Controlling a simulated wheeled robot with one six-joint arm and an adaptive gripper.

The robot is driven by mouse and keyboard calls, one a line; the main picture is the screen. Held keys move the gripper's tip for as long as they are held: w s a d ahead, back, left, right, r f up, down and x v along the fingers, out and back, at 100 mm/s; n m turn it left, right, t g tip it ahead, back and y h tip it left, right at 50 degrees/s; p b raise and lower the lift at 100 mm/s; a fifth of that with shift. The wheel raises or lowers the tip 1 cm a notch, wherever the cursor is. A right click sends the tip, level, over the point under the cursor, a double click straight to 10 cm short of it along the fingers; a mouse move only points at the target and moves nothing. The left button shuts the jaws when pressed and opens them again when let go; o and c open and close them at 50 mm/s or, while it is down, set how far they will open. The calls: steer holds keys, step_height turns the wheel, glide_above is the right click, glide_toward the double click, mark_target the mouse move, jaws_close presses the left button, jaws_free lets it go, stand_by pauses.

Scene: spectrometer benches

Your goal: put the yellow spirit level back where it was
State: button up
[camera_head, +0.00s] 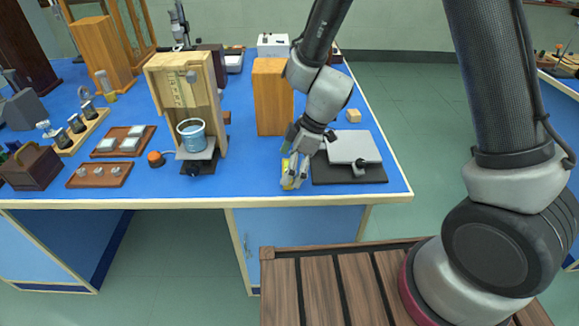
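The yellow spirit level (286,184) shows as a small yellow patch at my gripper's fingertips, near the front edge of the blue bench. My gripper (294,174) points down there, and its fingers hide much of the level. The fingers are at the level, but I cannot tell whether they are closed on it or only around it. I also cannot tell whether the level touches the bench top.
A grey plate device on a black base (349,173) stands close right of my gripper. A wooden block (272,97) stands behind. A wooden stand with a blue beaker (192,134) is left. Blue bench top (250,172) is clear between stand and gripper.

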steer(key=v, duration=1.2)
steer(key=s+d+r+m+t, duration=0.1)
steer(key=s+d+r+m, duration=0.15)
steer(key=d+r, duration=0.3)
steer(key=s+d+r+m+t, duration=0.1)
steer(key=d+r+m, duration=0.35)
steer(key=d, duration=0.25)
steer(key=s+d+r+m+t+h, duration=0.2)
steer(key=s+d+r+m+h, duration=0.2)
steer(key=s+d+r+m, duration=0.3)
steer(key=s+d+m, duration=0.3)
steer(key=s+d, duration=0.3)
steer(key=d, duration=0.2)
steer(key=shift+d+m, duration=0.15)
steer(key=shift+m, duration=0.15)
steer(key=shift+w, duration=0.1)
